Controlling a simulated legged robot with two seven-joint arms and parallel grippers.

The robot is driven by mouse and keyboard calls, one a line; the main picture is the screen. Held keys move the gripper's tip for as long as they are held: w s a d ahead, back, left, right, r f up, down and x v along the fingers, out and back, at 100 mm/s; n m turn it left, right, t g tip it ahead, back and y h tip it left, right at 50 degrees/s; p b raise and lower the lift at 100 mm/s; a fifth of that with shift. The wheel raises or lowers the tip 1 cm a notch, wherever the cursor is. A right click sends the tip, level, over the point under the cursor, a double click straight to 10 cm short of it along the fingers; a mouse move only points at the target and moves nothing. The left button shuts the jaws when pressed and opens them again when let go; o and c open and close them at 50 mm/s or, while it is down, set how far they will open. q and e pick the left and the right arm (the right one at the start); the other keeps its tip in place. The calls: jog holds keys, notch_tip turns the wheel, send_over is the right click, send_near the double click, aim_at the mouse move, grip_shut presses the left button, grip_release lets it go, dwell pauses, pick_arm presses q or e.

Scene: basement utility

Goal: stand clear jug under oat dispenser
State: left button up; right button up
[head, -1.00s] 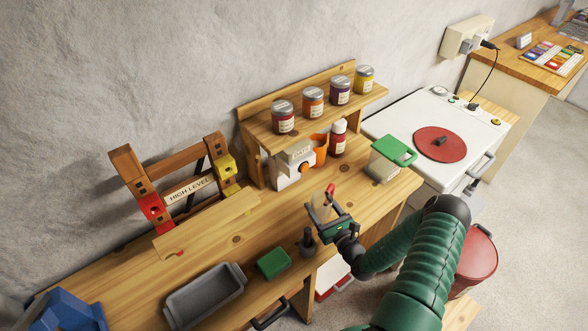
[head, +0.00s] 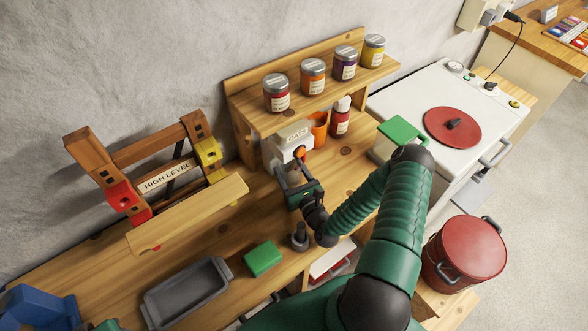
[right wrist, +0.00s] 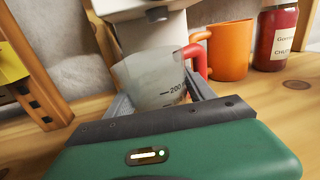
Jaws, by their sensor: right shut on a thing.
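The white oat dispenser (head: 292,135), labelled OATS, stands under the small shelf against the wall. In the right wrist view its body (right wrist: 150,38) rises behind the jug, with a dark spout (right wrist: 157,14) above. The clear jug (right wrist: 148,78) has a red handle (right wrist: 194,58) and a printed scale. My right gripper (head: 295,185) is shut on the jug, close in front of the dispenser. The jug looks upright and just below the spout. Its base is hidden by the gripper, so I cannot tell whether it touches the bench.
An orange mug (right wrist: 232,50) and a red jar (right wrist: 276,35) stand right of the dispenser. Several jars line the shelf (head: 310,106). A wooden HIGH LEVEL rack (head: 160,180) is at left. A green block (head: 263,258) and grey tray (head: 186,292) lie nearer.

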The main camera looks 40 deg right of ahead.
aim_at(299, 178)
jog(key=shift+d, duration=0.35)
jog(key=shift+d+f, duration=0.2)
jog(key=shift+d, duration=0.15)
jog(key=o, duration=1.2)
jog(key=shift+w+d+f, duration=0.15)
jog(key=shift+d+f, duration=0.05)
jog(key=shift+d, duration=0.05)
jog(key=o, duration=0.4)
jog(key=shift+d, duration=0.1)
jog(key=shift+a+r, duration=0.25)
jog(key=shift+a, duration=0.15)
jog(key=v, duration=0.7)
jog(key=shift+d+f+b, duration=0.15)
jog(key=shift+f+b, duration=0.05)
jog(key=shift+b, duration=0.15)
jog(key=shift+s, duration=0.25)
pick_arm(q)
jog(key=shift+w+d+f, duration=0.15)
jog(key=shift+d+f, duration=0.15)
jog(key=shift+d, duration=0.4)
pick_arm(e)
jog(key=shift+r, duration=0.1)
pick_arm(q)
jog(key=shift+a, duration=0.1)
